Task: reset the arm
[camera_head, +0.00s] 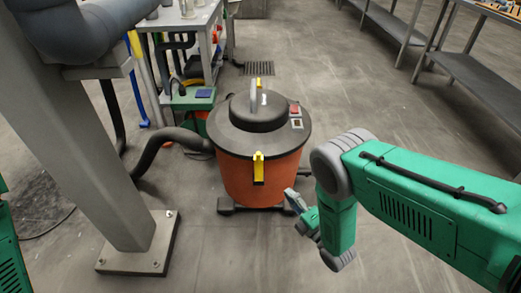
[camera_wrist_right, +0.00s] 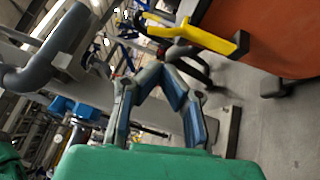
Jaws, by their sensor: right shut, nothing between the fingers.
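My right arm, green with grey joints, comes in from the right in the head view and bends down at its wrist. My right gripper (camera_head: 299,204) hangs just right of the orange vacuum's base and holds nothing. In the right wrist view its two blue-grey fingers (camera_wrist_right: 163,76) lean together at the tips, and it is shut. My left gripper is out of view; only a green part of my left arm shows at the left edge of the head view.
An orange vacuum (camera_head: 262,178) with a dark lid and yellow clips stands close to my right gripper. A grey post (camera_head: 85,130) with a bolted foot stands at left. A workbench (camera_head: 185,22) is behind, and metal shelves (camera_head: 470,75) are at right. Floor between is clear.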

